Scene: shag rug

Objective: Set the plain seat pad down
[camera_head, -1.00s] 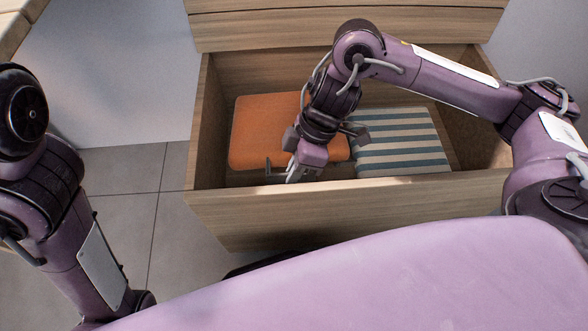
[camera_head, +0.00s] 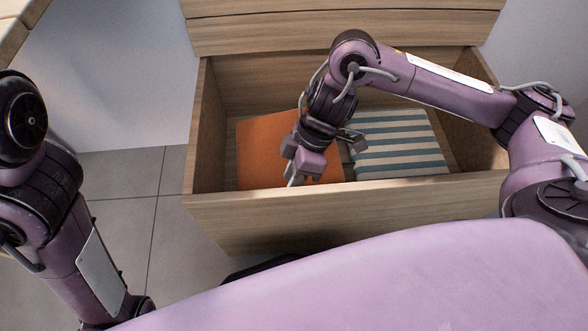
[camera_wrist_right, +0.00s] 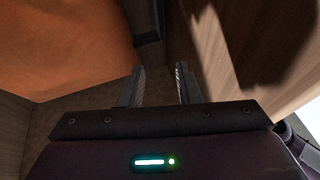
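The plain orange seat pad (camera_head: 268,150) lies inside the wooden drawer, left of the striped seat pad (camera_head: 400,145). Its front edge is hidden behind the drawer's front wall, and my right arm covers part of its right side. My right gripper (camera_head: 300,180) is low in the drawer, just behind the front wall at the pad's front right. In the right wrist view the fingers (camera_wrist_right: 160,86) stand apart with nothing between them. The orange pad (camera_wrist_right: 65,45) fills the upper left there, clear of the fingers. My left gripper is out of view; only its arm shows at the left.
The open wooden drawer (camera_head: 350,205) has upright walls around both pads. Its front wall is close to my right gripper. The striped pad takes up the right part. Grey floor tiles (camera_head: 125,220) lie bare to the drawer's left.

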